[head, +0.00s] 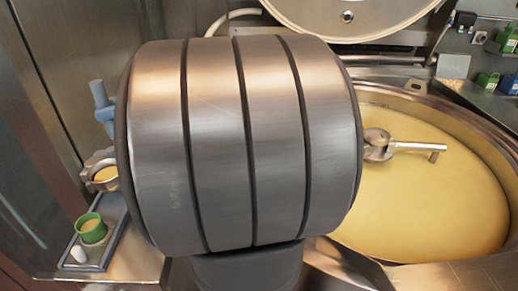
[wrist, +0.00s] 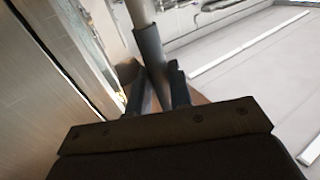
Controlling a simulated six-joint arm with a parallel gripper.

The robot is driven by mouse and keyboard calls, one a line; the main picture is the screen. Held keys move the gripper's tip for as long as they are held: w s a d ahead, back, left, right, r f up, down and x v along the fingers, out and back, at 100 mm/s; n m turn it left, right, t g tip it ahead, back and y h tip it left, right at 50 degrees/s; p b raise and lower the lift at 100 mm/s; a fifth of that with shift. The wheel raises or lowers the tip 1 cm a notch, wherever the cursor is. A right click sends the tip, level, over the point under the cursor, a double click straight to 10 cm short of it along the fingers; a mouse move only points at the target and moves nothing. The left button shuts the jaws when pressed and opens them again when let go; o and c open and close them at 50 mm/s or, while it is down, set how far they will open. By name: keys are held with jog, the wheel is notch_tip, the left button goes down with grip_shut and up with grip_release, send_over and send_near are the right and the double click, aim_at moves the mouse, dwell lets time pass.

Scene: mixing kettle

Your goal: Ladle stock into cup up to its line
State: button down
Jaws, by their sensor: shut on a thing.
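In the wrist view my gripper (wrist: 157,88) is shut on a dark grey handle sleeve (wrist: 149,50) with a metal rod beyond it, which looks like the ladle's handle. In the head view my arm hides the gripper. At the left, a metal ladle bowl (head: 104,174) holds yellow stock, with a blue-grey handle part above it. The green cup (head: 92,232) stands upright below and slightly left of the bowl; its inside looks pale yellow, but its line and level are unclear. The kettle (head: 502,140) at right holds a wide pool of yellow stock (head: 430,205).
The cup stands on a grey tray (head: 118,236) on a metal ledge, with a small white item (head: 78,254) beside it. A mixer arm (head: 405,147) crosses the stock. The kettle's round lid (head: 345,14) is raised behind. Green items (head: 488,82) sit on the far right shelf.

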jog(key=w+d+f+m+t+y, duration=0.1)
jog(key=w+d+f+m+t, duration=0.15)
jog(key=d, duration=0.45)
jog(key=w+d+f+m+t, duration=0.1)
jog(key=w+d+m+t, duration=0.1)
jog(key=w+d+t, duration=0.3)
jog(key=w+d+f+m+t+y, duration=0.1)
jog(key=w+d+f+m+t, duration=0.15)
jog(key=d, duration=0.55)
jog(key=s+d+f+m+t+h, duration=0.1)
jog(key=d+f+m+t, duration=0.1)
jog(key=d, duration=0.6)
jog(key=s+d+f+m+t+h, duration=0.1)
jog(key=d+f+m+t+h, duration=0.1)
jog(key=d+t, duration=0.5)
jog(key=shift+d+m+h, duration=0.3)
jog(key=shift+d+m, duration=0.6)
jog(key=shift+d, duration=0.35)
